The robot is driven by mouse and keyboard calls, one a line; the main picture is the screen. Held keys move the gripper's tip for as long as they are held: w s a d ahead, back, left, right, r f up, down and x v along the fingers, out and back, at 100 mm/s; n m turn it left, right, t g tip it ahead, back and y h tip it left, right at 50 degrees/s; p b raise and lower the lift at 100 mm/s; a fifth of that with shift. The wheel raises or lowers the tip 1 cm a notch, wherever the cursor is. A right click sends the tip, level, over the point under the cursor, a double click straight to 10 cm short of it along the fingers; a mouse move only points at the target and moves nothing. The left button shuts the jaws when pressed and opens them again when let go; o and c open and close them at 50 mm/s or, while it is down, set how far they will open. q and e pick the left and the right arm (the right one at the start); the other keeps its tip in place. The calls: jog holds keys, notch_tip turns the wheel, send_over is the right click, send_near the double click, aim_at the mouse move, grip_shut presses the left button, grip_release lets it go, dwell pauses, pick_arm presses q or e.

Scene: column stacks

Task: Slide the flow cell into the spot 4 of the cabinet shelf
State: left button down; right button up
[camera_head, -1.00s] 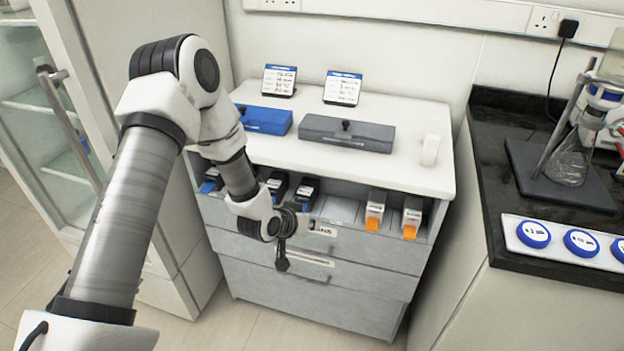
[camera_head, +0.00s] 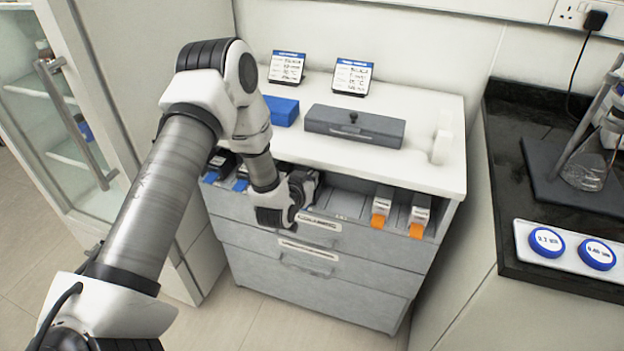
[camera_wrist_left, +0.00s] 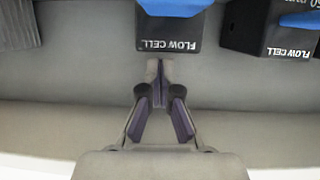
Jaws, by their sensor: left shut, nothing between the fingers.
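My left gripper (camera_head: 303,190) is at the front of the cabinet shelf (camera_head: 345,203), below the white top; the arm hides part of the shelf's left half. In the left wrist view, its fingers (camera_wrist_left: 160,72) are shut and empty. The tips are close to the front of a dark flow cell (camera_wrist_left: 168,35) with a blue part; I cannot tell if they touch. A second flow cell (camera_wrist_left: 270,28) stands to its right. In the head view, dark units with blue tabs (camera_head: 222,165) show left of my arm. My right gripper is out of view.
Two white-and-orange cartridges (camera_head: 382,203) (camera_head: 419,214) stand at the shelf's right. Bare shelf shows between them and my gripper. A grey box (camera_head: 355,126), a blue box (camera_head: 283,111) and two sign cards (camera_head: 287,67) (camera_head: 352,77) stand on top. A glass-door cabinet is at left.

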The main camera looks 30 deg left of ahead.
pick_arm(q)
jog(key=shift+w+f, duration=0.3)
jog(key=shift+w, duration=0.05)
jog(key=shift+f, duration=0.5)
jog(key=shift+s, duration=0.1)
